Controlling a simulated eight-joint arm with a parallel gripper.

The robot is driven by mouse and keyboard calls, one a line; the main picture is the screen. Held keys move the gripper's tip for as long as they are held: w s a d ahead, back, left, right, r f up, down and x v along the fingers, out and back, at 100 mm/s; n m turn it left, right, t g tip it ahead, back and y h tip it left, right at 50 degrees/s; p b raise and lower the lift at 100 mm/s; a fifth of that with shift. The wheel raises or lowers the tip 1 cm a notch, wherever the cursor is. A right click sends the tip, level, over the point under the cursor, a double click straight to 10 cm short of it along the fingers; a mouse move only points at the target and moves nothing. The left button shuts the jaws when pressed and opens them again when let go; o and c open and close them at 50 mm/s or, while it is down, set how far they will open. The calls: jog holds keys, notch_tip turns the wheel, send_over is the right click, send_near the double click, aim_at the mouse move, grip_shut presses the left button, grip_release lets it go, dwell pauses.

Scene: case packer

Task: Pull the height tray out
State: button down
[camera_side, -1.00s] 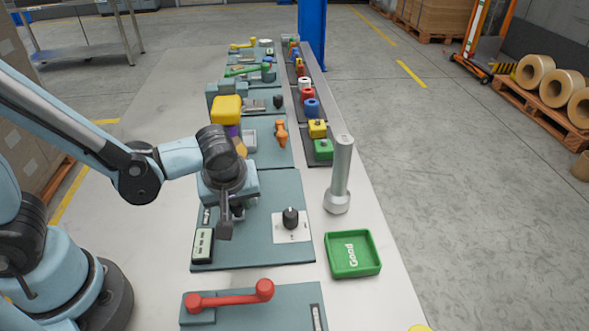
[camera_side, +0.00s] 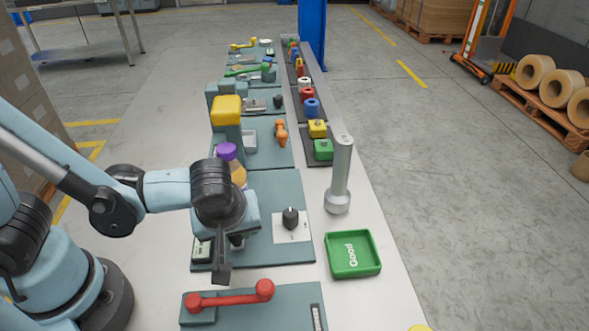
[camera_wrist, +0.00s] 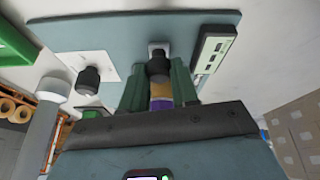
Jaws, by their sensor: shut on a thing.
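My gripper (camera_side: 236,242) is low over the near part of a grey-blue panel. In the wrist view its two green-grey fingers (camera_wrist: 158,78) are shut around a black knob (camera_wrist: 158,67). A small pale piece (camera_wrist: 158,47) shows just past the knob on the panel (camera_wrist: 110,32). The tray itself cannot be told clearly; the fingers and wrist hide most of what is held. A pale display box (camera_wrist: 213,50) sits beside the fingers, partly hidden in the side view (camera_side: 202,251).
A black dial (camera_side: 290,217) on a white plate stands right of the gripper. A red handle (camera_side: 230,297) lies nearer. A green "Good" tray (camera_side: 353,270) and a grey post (camera_side: 340,175) stand right. A purple-topped amber jar (camera_side: 227,151) is behind my wrist.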

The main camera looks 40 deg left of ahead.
jog(key=shift+s+d, duration=0.65)
jog(key=shift+d, duration=0.2)
jog(key=c, duration=0.9)
grip_release()
jog(key=shift+o, duration=0.2)
jog(key=shift+a, duration=0.1)
jog(key=shift+r, duration=0.1)
jog(key=v, duration=1.2)
jog(key=shift+a, duration=0.1)
jog(key=shift+x, duration=6.1)
